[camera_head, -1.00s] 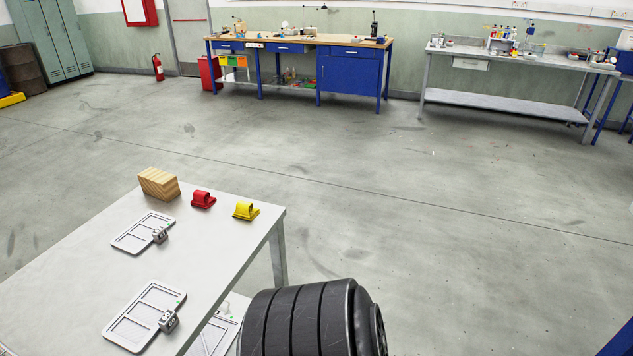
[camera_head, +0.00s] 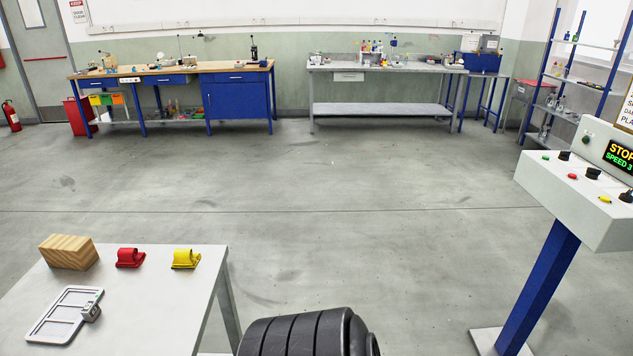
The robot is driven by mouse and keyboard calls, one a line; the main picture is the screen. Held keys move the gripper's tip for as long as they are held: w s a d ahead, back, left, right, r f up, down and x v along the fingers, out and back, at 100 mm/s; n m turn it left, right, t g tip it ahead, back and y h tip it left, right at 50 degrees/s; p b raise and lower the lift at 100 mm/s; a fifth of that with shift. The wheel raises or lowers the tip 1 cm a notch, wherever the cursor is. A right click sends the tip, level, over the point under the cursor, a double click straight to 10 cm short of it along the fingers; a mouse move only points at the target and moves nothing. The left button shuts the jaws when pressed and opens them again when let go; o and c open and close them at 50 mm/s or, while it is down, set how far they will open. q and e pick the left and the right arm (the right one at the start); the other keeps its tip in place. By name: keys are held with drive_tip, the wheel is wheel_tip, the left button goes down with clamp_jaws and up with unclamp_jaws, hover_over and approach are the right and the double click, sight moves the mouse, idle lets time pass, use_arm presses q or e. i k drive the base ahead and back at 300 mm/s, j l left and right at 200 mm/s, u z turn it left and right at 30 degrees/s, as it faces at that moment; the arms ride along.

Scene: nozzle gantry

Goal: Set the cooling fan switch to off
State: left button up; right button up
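A control console (camera_head: 572,206) stands at the right, a pale sloped box on a blue post. Its display (camera_head: 618,157) shows "STOP" and "SPEED 3" and is cut by the picture edge. Black knobs (camera_head: 593,173) and small red (camera_head: 572,177), yellow (camera_head: 605,199) and green (camera_head: 546,157) parts sit on its top. I cannot tell which of these, if any, is the cooling fan switch; no label is legible. Neither of my grippers is in view.
A pale table (camera_head: 200,286) at the lower left holds a wooden block (camera_head: 68,252), red (camera_head: 130,258) and yellow (camera_head: 186,259) parts and a framed plate (camera_head: 62,312). Workbenches (camera_head: 237,103) line the back wall. The floor (camera_head: 330,190) between table and console is clear.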

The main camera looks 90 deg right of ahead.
sight(592, 173)
drive_tip(key=z, duration=4.35)
